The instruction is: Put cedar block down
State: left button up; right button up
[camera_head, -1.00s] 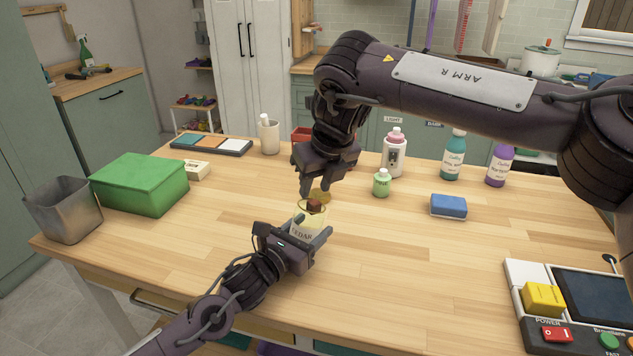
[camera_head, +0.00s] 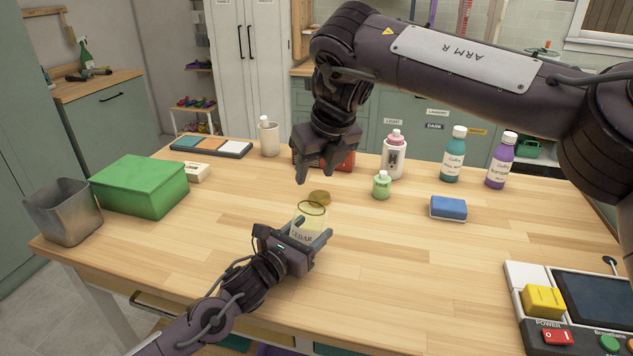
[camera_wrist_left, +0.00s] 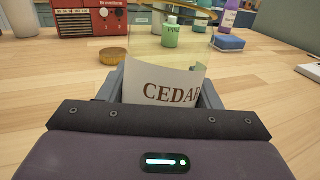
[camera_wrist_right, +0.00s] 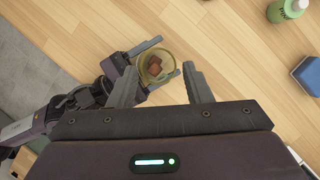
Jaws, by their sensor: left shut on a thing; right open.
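A clear glass jar labelled CEDAR (camera_head: 307,222) stands on the table, and its label (camera_wrist_left: 160,88) shows large in the left wrist view. My left gripper (camera_head: 313,234) is shut around the jar's body. Brown cedar blocks (camera_wrist_right: 154,67) lie inside the jar, seen through its open mouth in the right wrist view. My right gripper (camera_head: 315,177) is open and empty, above the jar and apart from it. Its two fingers (camera_wrist_right: 159,84) also show in the right wrist view with nothing between them. A round golden-brown lid (camera_head: 319,197) lies on the table just behind the jar.
A small green bottle (camera_head: 381,185), a white-and-pink bottle (camera_head: 393,158) and a blue sponge-like block (camera_head: 448,208) stand to the right. A red radio-like box (camera_wrist_left: 88,18) is behind. A green box (camera_head: 140,187) sits left. The front-right tabletop is clear up to a control panel (camera_head: 532,335).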

pick_arm(q)
jog(key=shift+r, duration=0.1)
pick_arm(e)
notch_tip(320, 180, up, 3)
jog(key=shift+r, duration=0.15)
pick_arm(q)
jog(key=o, duration=1.2)
